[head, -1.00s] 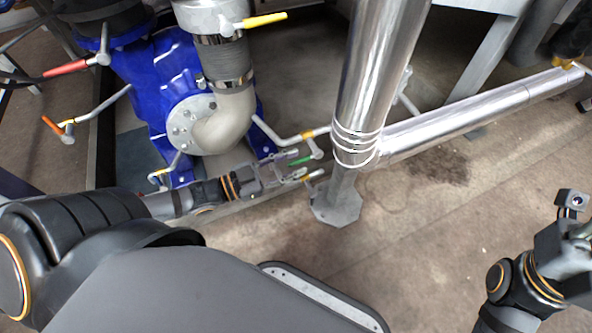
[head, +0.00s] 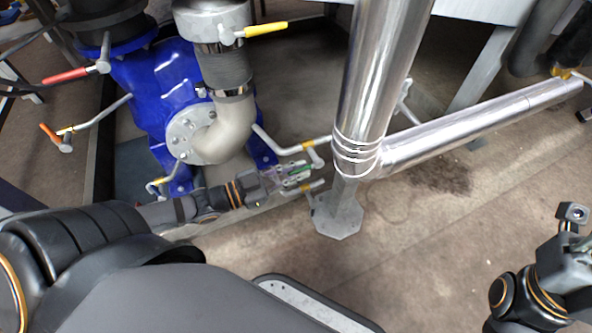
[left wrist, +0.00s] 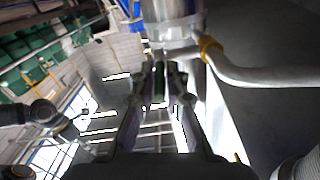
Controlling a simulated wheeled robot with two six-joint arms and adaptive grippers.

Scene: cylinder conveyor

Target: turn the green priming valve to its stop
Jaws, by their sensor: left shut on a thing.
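The green priming valve handle (head: 299,170) is a small green lever beside the foot of the shiny vertical pipe. My left gripper (head: 290,177) reaches in from the left and is shut on this handle. In the left wrist view the green handle (left wrist: 159,84) stands between the two fingers (left wrist: 158,95), which partly hide it. The valve body behind it is mostly hidden.
The shiny vertical pipe (head: 380,75) stands just right of the left gripper, on a grey foot (head: 339,215). A blue pump (head: 165,85) is behind to the left. Levers with yellow (head: 266,29), red (head: 64,78) and orange (head: 48,133) grips surround it.

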